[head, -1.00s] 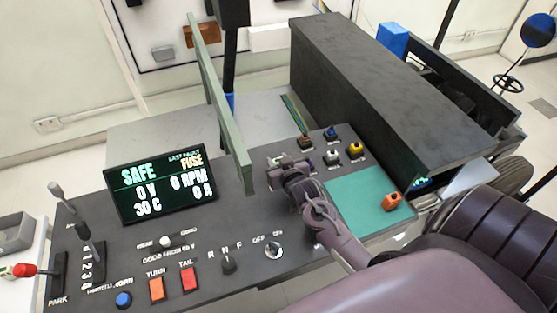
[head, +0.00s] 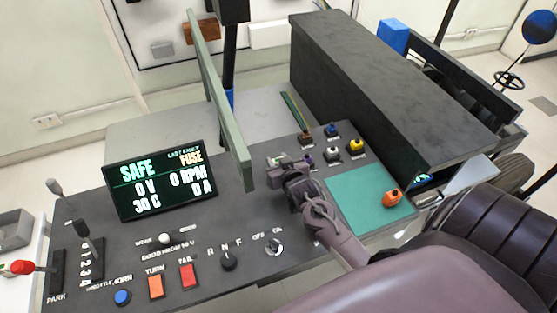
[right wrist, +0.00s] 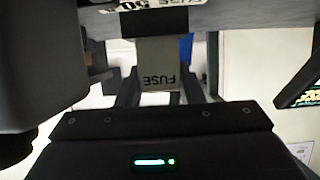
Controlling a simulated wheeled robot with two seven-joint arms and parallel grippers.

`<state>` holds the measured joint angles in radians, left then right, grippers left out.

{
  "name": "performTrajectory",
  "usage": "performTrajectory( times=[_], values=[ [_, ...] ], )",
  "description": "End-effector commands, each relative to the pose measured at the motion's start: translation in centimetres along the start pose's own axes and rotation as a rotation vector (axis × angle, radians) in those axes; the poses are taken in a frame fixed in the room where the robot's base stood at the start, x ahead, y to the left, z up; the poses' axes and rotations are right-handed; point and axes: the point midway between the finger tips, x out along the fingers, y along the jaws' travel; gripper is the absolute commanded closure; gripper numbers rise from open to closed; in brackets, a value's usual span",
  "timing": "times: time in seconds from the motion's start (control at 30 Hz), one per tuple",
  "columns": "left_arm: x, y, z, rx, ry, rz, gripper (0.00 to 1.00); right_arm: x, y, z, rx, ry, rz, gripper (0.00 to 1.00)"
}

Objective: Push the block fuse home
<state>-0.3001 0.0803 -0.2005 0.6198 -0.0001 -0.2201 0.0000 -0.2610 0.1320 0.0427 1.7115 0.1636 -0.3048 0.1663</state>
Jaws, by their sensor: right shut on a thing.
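My right gripper (head: 284,164) is over the far part of the dark panel, left of the coloured plug-like pieces. It is shut on a pale block labelled FUSE, the block fuse (right wrist: 160,70), which shows between the fingers in the right wrist view. In the head view the gripper and wrist largely hide the fuse, and I cannot tell how deep it sits. A bar labelled FUSE 50 (right wrist: 150,5) crosses the top of the wrist view. The display (head: 160,182) reads SAFE and last fault FUSE. My left gripper is not in view.
Brown (head: 305,138), blue (head: 332,130), white (head: 332,155) and yellow (head: 356,146) pieces stand right of the gripper. An orange piece (head: 391,198) lies on the green mat (head: 350,195). A green upright bar (head: 220,100) rises close to the gripper's left.

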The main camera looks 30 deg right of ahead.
Motion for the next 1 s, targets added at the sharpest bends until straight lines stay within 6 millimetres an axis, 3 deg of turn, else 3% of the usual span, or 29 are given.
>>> performTrajectory(
  times=[0.67,0.7,0.87,1.0],
  values=[
    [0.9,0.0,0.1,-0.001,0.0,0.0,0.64,0.7,0.0,1.6,0.0,0.0,0.0,0.92],
    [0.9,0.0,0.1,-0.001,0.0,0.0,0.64,0.7,0.0,1.6,0.0,0.0,0.0,0.64],
    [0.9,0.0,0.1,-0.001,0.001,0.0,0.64,0.7,0.0,1.6,0.0,0.0,0.0,0.43],
    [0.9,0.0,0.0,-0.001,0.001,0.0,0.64,0.7,0.0,1.6,0.0,0.0,0.0,0.41]
  ],
)
